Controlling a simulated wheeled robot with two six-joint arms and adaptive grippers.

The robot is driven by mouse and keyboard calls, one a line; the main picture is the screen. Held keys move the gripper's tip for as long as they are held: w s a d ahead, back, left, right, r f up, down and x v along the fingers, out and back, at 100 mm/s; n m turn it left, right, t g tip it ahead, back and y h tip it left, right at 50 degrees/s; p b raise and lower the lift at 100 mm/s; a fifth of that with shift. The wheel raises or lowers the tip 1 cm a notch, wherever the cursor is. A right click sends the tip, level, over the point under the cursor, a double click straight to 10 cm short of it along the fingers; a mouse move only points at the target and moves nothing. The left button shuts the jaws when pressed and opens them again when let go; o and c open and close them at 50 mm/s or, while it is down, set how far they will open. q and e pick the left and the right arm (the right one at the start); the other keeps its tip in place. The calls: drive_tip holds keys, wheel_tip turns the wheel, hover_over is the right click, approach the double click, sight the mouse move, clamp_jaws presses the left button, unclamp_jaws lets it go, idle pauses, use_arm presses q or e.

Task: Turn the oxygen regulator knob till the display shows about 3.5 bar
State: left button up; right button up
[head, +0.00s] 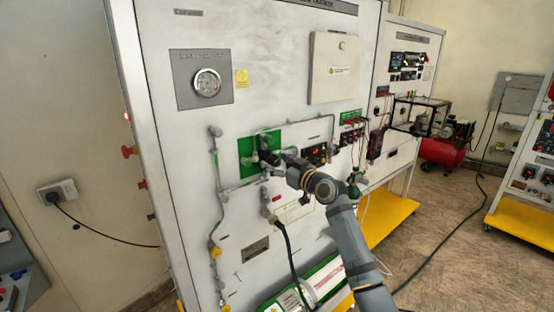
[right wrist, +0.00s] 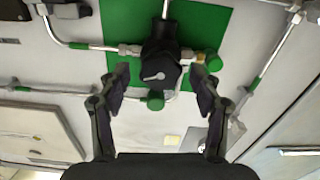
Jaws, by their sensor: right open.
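The oxygen regulator is a black body with a round knob (right wrist: 158,74) that carries a light grey pointer mark. It sits on a green panel (right wrist: 212,25), which also shows in the head view (head: 246,160). My right gripper (right wrist: 160,88) is open, with one finger on each side of the knob and a gap on both sides. In the head view my right gripper (head: 272,158) reaches the green panel and hides much of the regulator. A small dark display panel (head: 315,154) is right of the gripper; its reading is too small to tell. My left gripper is not in view.
Metal pipes with green fittings (right wrist: 155,102) run close to the knob and fingers. A round gauge (head: 207,82) is at the upper left of the white board. A beige box (head: 336,68) is above. A black hose (head: 287,245) hangs below the panel.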

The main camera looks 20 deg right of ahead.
drive_tip(key=shift+c, duration=0.2)
drive_tip(key=c, duration=1.1)
drive_tip(key=shift+m, duration=0.4)
drive_tip(key=m, duration=0.2)
drive_tip(key=shift+m+p, duration=0.35)
drive_tip(key=shift+m, duration=0.05)
drive_tip(key=m+p, duration=0.1)
drive_tip(key=m, duration=0.1)
drive_tip(key=shift+w+m, duration=0.1)
drive_tip(key=shift+m, duration=0.3)
drive_tip(key=m+p, duration=0.1)
drive_tip(key=m, duration=0.2)
drive_tip(key=shift+m, duration=0.3)
drive_tip(key=shift+m+p, duration=1.05)
drive_tip(key=shift+m, duration=0.75)
